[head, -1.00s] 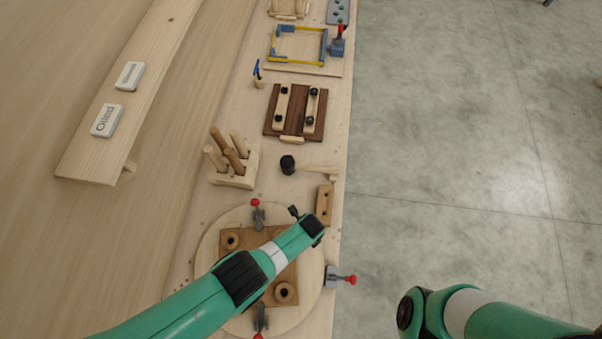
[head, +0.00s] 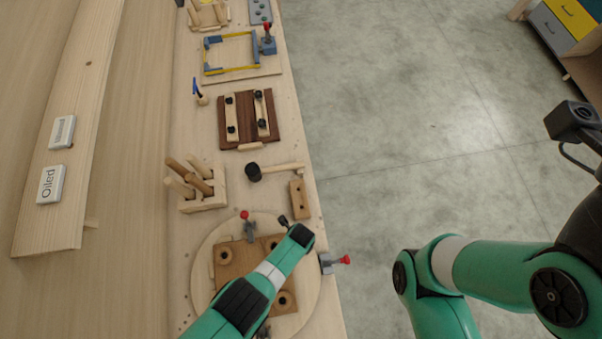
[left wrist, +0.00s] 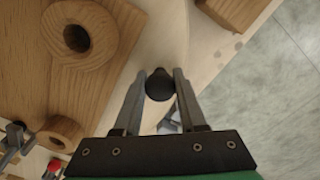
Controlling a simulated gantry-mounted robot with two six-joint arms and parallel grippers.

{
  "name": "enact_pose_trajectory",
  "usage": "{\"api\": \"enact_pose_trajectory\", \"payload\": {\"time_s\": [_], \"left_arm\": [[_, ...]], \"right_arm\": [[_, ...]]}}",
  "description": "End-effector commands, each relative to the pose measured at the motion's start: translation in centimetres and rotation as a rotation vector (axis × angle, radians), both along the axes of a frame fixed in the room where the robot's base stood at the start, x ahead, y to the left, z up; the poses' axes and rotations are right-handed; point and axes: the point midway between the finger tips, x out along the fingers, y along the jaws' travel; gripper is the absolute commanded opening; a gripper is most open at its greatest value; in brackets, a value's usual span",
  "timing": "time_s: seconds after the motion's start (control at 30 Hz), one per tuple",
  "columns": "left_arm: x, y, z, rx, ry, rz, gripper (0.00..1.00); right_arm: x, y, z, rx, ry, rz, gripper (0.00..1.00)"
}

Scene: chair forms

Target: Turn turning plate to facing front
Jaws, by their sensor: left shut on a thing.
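The turning plate (head: 203,262) is a round pale wooden disc at the bottom of the head view. A brown square board (head: 231,262) with round wooden rings lies on it, partly hidden by my left arm. A red-tipped toggle clamp (head: 248,228) stands at the board's far edge. In the left wrist view, the board (left wrist: 30,75) and a ring (left wrist: 78,36) show at the left. My left gripper (left wrist: 160,78) is shut on a round black knob (left wrist: 159,86) beside the board. My right arm shows at the right of the head view, its gripper out of sight.
A small wooden block (head: 299,199), a mallet (head: 272,171) and a holder with wooden pegs (head: 203,198) stand just beyond.

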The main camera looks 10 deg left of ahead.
Motion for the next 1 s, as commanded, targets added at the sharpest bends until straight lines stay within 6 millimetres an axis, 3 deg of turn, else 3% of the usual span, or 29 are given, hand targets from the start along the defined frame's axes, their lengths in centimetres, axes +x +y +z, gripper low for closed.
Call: {"api": "enact_pose_trajectory", "payload": {"time_s": [0.17, 0.2, 0.33, 0.67, 0.93, 1.0], "left_arm": [[0.2, -0.1, 0.2, -0.002, -0.003, 0.002, 0.0], [0.2, -0.1, 0.2, -0.002, -0.003, 0.002, 0.48], [0.2, -0.1, 0.1, -0.002, -0.002, 0.001, 0.7], [0.1, 0.0, 0.3, -0.001, -0.001, 0.001, 0.7], [0.0, 0.1, 4.2, -0.001, -0.002, 0.003, 0.7], [0.1, -1.2, 5.5, -0.002, -0.002, -0.033, 0.7]], "right_arm": [[0.0, 0.0, 0.1, 0.0, 0.0, 0.0, 0.0], [0.0, 0.0, 0.1, 0.0, 0.0, 0.0, 0.0], [0.0, 0.0, 0.0, 0.0, 0.0, 0.0, 0.0], [0.0, 0.0, 0.3, 0.0, 0.0, 0.0, 0.0], [0.0, 0.0, 4.2, 0.0, 0.0, 0.0, 0.0], [0.0, 0.0, 4.9, 0.0, 0.0, 0.0, 0.0]]}}
